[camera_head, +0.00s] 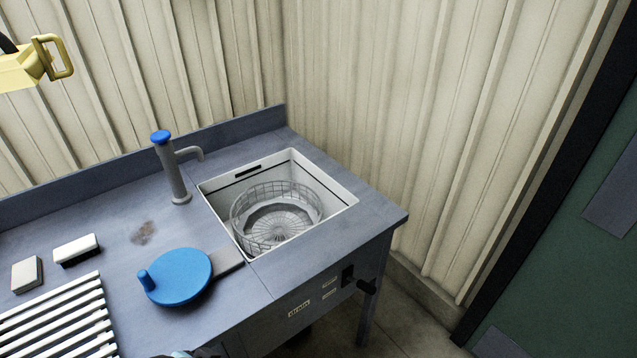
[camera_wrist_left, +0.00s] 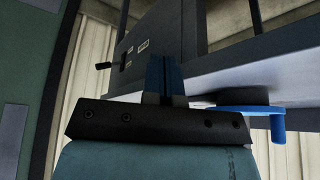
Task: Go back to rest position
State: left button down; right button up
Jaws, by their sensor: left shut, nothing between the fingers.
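My left gripper (camera_wrist_left: 165,78) shows in the left wrist view with its two dark blue fingers together and nothing between them. Its dark mounting bar and teal body fill the lower part of that view. The bench front, with labels and a black handle, lies beyond the fingers. In the head view, only a small teal and dark piece at the bottom edge may be part of my arm; the gripper itself is not clear there. My right gripper is in neither view.
The grey bench (camera_head: 105,195) holds a sink (camera_head: 345,201) with a wire basket (camera_head: 262,242), a tap (camera_head: 176,178), a blue disc (camera_head: 182,277) with a knob, two brushes and a white slatted rack (camera_head: 62,325). A yellow handled object (camera_head: 22,70) hangs upper left. Floor shows right of the bench.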

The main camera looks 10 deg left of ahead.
pick_arm(q)
jog(key=w+d+f+t+h+p, duration=0.2)
jog(key=w+d+f+t+p, duration=0.1)
jog(key=d+f+t+p, duration=0.1)
jog(key=shift+w+d+f+m+t+h+p, duration=0.35)
jog(key=shift+d+t+p, duration=0.35)
jog(key=shift+t+p, duration=0.25)
jog(key=shift+r, duration=0.15)
jog(key=shift+s+a, duration=0.1)
jog(key=shift+a, duration=0.05)
